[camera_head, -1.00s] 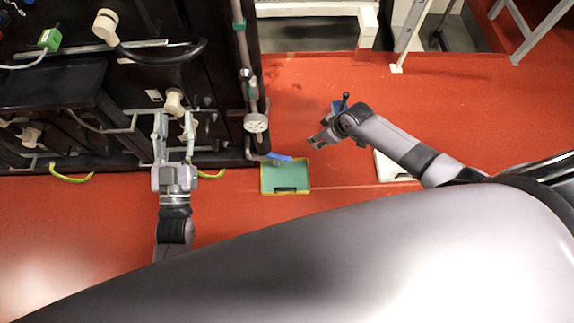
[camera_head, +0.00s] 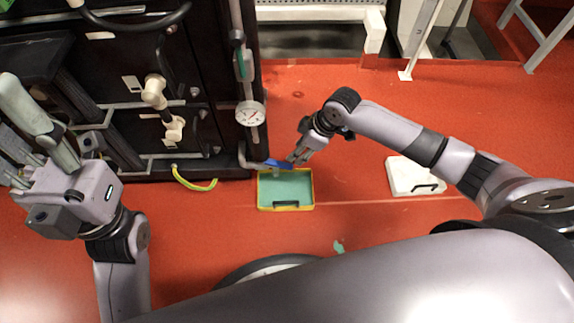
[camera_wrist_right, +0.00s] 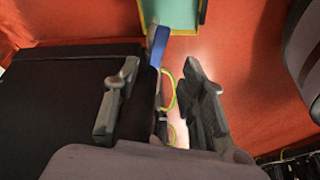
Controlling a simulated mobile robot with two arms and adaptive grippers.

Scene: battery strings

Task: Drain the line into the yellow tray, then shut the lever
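The yellow tray (camera_head: 261,191) with a green inside lies on the red floor below the end of the drain pipe (camera_head: 249,160). The blue lever (camera_head: 278,164) sits at that pipe end, just above the tray's back edge. My right gripper (camera_head: 297,160) is beside the lever's right end. In the right wrist view my right gripper (camera_wrist_right: 160,98) has its fingers apart, with the blue lever (camera_wrist_right: 158,46) ahead of the fingertips and the tray (camera_wrist_right: 202,12) beyond. Whether they touch the lever is unclear. My left gripper (camera_head: 30,150) is at the left, fingers apart, in front of the rack.
A round gauge (camera_head: 250,113) is on the vertical pipe above the lever. The dark rack (camera_head: 140,60) fills the upper left, with a yellow-green cable (camera_head: 195,184) at its foot. Red floor is open around the yellow tray.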

